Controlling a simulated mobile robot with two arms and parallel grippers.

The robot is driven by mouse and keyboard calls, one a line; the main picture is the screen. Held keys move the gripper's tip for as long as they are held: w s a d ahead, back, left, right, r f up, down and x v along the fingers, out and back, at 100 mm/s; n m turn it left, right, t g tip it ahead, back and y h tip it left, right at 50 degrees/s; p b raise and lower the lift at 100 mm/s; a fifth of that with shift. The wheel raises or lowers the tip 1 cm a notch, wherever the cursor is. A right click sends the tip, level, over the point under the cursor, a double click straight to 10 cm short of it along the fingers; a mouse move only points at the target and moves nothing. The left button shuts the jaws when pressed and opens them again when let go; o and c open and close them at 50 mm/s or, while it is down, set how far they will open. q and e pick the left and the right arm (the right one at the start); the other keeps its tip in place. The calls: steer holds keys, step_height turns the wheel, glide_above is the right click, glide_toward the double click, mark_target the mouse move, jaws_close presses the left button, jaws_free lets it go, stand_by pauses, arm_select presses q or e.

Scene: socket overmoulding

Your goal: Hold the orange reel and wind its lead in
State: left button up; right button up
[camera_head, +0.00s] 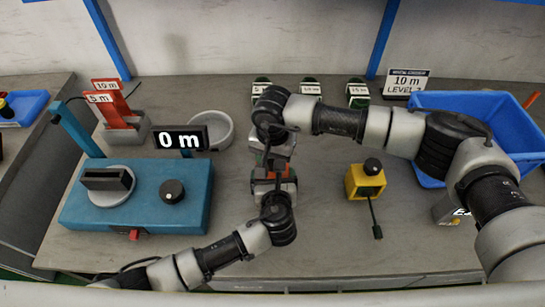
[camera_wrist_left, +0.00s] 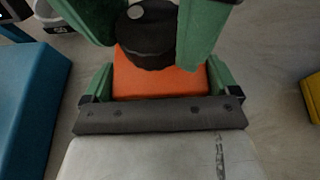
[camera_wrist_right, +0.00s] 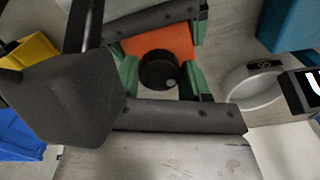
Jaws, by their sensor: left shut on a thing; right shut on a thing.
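The orange reel shows in the left wrist view (camera_wrist_left: 160,82) as an orange body with a black round knob (camera_wrist_left: 146,40) on it. It also shows in the right wrist view (camera_wrist_right: 160,44). My left gripper (camera_head: 273,182) is shut on the orange body, its green fingers on either side. My right gripper (camera_head: 274,160) comes from the far side, shut with its fingers around the black knob (camera_wrist_right: 158,70). In the head view the two grippers meet near mid-table and largely hide the reel. I cannot make out the orange reel's lead.
A yellow reel (camera_head: 366,182) with a black knob and hanging dark lead stands to the right. A blue bin (camera_head: 430,102) is at the right. A blue machine (camera_head: 75,207) and a display reading 0 m (camera_head: 180,139) are at the left, near a grey bowl (camera_head: 227,133).

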steer(key=shift+w+d+m, duration=0.1)
steer(key=shift+w+m, duration=0.05)
steer(key=shift+m, duration=0.35)
steer(key=o, duration=0.9)
steer(key=shift+o, duration=0.2)
steer(key=shift+r, duration=0.1)
step_height(320, 180, up, 12)
steer(key=shift+s, duration=0.25)
